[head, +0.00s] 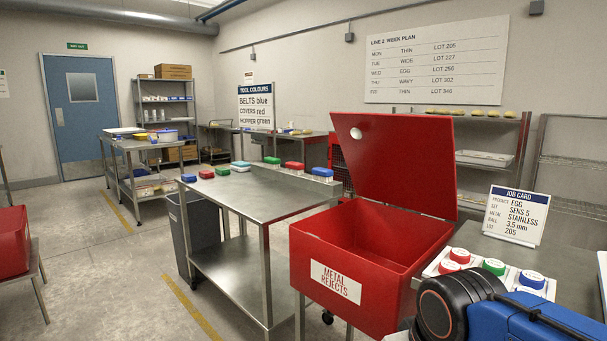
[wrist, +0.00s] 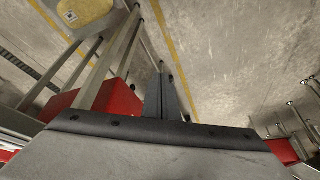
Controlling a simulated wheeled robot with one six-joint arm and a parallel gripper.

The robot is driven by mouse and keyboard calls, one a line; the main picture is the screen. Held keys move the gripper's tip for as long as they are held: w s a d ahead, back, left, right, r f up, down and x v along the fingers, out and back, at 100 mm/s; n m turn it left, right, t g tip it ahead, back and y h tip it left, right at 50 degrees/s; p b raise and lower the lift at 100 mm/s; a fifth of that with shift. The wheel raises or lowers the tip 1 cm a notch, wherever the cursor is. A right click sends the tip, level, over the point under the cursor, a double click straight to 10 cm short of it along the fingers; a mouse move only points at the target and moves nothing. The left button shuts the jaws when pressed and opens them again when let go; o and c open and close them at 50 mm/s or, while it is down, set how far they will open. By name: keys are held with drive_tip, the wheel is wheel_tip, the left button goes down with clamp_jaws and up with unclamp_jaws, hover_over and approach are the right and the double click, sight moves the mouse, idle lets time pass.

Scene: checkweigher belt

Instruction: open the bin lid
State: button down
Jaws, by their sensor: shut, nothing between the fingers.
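The red bin (head: 335,285), labelled METAL REJECTS, stands right of centre in the head view. Its red lid (head: 405,165) stands raised and tilted up from the bin, with a round white knob (head: 356,133) near its upper left corner. The bin's inside is exposed and I see nothing lying in it. My gripper (wrist: 160,78) shows in the wrist view with its dark fingers together and nothing between them. A red surface shows left of the fingers there; I cannot tell what it belongs to. In the head view only parts of my arm show, at lower right; my gripper does not.
A steel table (head: 245,195) with several coloured blocks along its edges stands left of the bin. A grey waste bin (head: 200,237) is beside it. A button panel (head: 487,270) and a job card (head: 515,215) are at right. Open floor lies at left.

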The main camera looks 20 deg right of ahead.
drive_tip(key=w+r+m+t, duration=0.4)
drive_tip(key=w+r+t, duration=0.2)
drive_tip(key=w+r, duration=0.6)
drive_tip(key=w+r+m+t, duration=0.45)
drive_tip(key=w+r, duration=0.45)
drive_tip(key=w, duration=0.6)
drive_tip(key=m+g+h, duration=0.4)
drive_tip(key=m+h, duration=1.7)
drive_tip(key=m, duration=0.1)
approach(426, 119)
drive_tip(key=shift+n+t, duration=0.25)
drive_tip(key=shift+t, duration=0.1)
drive_tip(key=x, duration=0.6)
drive_tip(key=shift+d, duration=0.3)
